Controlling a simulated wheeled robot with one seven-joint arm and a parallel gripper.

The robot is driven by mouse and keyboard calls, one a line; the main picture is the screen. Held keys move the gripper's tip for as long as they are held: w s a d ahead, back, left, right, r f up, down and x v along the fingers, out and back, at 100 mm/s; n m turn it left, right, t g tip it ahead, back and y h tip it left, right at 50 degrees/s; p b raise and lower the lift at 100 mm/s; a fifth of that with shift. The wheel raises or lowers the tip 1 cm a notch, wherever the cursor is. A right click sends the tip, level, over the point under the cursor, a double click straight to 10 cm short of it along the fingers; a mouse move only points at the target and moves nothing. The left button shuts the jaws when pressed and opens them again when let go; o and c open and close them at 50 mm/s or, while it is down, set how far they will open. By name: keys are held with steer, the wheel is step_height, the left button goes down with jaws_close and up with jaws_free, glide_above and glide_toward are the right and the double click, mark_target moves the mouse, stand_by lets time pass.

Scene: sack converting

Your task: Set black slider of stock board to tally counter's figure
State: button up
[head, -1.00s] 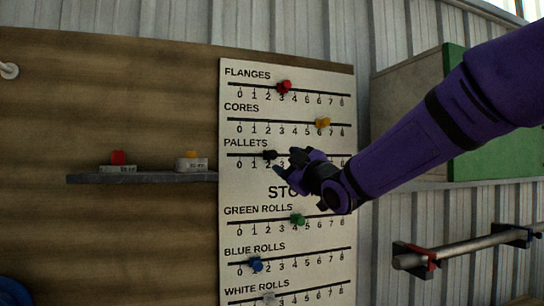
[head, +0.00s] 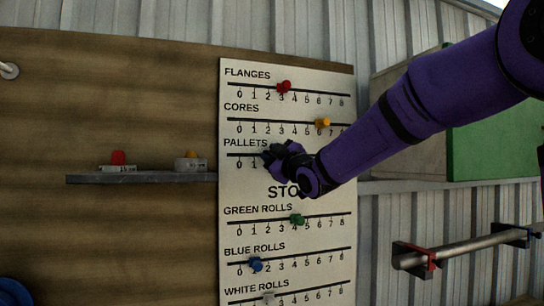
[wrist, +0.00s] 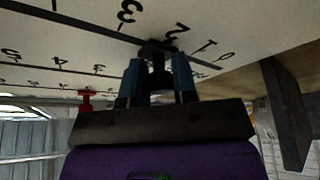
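The stock board (head: 335,190) is a white panel with several numbered slider rows. The black slider (wrist: 157,50) is on the PALLETS row, near the 2 in the wrist view. My gripper (head: 274,153) is at this row and largely hides the slider in the head view. In the wrist view my gripper's two fingers (wrist: 158,82) stand on either side of the slider, seemingly with narrow gaps. Two tally counters, one with a red top (head: 118,168) and one with a yellow top (head: 192,166), sit on a shelf left of the board. Their figures are too small to read.
A red slider (head: 284,86) and a yellow slider (head: 322,123) are on the rows above. Green (head: 297,219) and blue (head: 256,264) sliders are below. The grey shelf (head: 140,178) ends at the board's left edge. A metal bar (head: 460,249) is at lower right.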

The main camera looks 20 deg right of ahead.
jaws_close()
steer(key=d, duration=1.6)
steer(key=o, duration=0.6)
jaws_free()
steer(key=shift+o, duration=0.2)
steer(key=shift+s, duration=0.1)
steer(key=v, duration=1)
steer(key=shift+s+d, duration=0.2)
steer(key=shift+s, duration=0.1)
steer(key=shift+f, duration=0.1)
